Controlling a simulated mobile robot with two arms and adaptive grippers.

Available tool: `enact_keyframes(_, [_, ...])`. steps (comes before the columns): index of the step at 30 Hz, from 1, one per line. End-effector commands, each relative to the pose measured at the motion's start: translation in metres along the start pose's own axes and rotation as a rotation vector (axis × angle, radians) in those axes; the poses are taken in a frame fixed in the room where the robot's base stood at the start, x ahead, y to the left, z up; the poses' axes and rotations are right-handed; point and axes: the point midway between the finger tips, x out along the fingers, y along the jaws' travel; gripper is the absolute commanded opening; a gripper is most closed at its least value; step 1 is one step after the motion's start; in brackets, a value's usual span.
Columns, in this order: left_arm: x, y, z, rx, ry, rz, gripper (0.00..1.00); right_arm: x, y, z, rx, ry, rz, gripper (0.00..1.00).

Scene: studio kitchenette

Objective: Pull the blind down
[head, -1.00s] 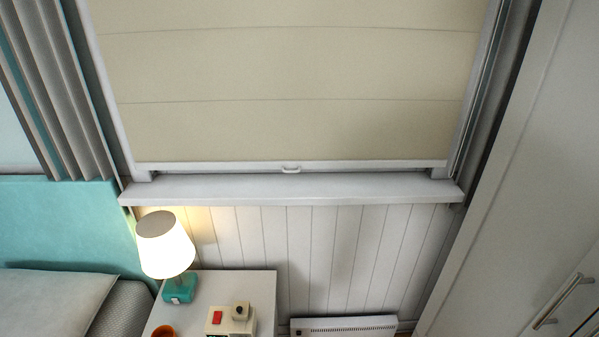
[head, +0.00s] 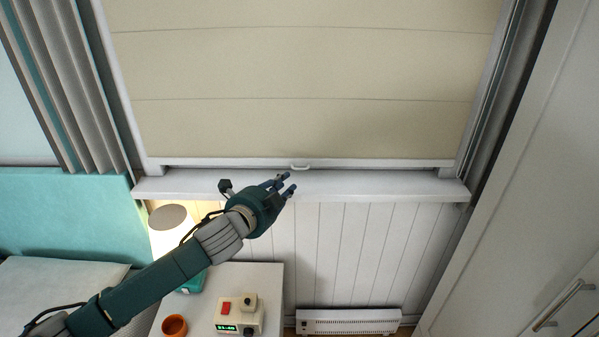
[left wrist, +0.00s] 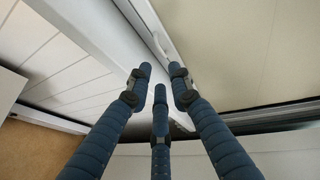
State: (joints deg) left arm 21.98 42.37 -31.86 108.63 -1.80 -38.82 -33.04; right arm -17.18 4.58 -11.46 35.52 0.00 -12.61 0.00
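The cream blind (head: 300,75) hangs over the window, its white bottom bar (head: 390,163) just above the white sill (head: 400,186). A small white pull handle (head: 300,167) sits at the middle of the bar. My left gripper (head: 288,183) is just below and left of the handle in the head view, empty and apart from it. In the left wrist view its three blue fingers (left wrist: 160,73) are spread apart, with the handle (left wrist: 161,42) just beyond their tips. The blind (left wrist: 235,50) fills the upper right there. My right gripper is not in view.
Below the sill a nightstand (head: 262,280) holds a clock (head: 238,316), an orange cup (head: 174,325) and a lamp (head: 172,217), partly behind my left arm. A white heater (head: 348,321) stands low at the wall. A wardrobe (head: 530,190) is at right.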

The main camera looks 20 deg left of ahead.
Motion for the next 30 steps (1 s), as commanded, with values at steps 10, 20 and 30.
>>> enact_keyframes(10, [0.051,-0.004,-0.001,-0.003,-0.001,-0.001,0.20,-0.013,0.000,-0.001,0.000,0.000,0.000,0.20])
enact_keyframes(20, [0.097,-0.001,0.000,-0.002,-0.002,0.001,0.20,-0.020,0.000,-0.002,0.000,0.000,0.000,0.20])
enact_keyframes(30, [0.106,0.000,0.000,-0.002,-0.001,0.000,0.20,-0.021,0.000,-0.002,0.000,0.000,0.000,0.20])
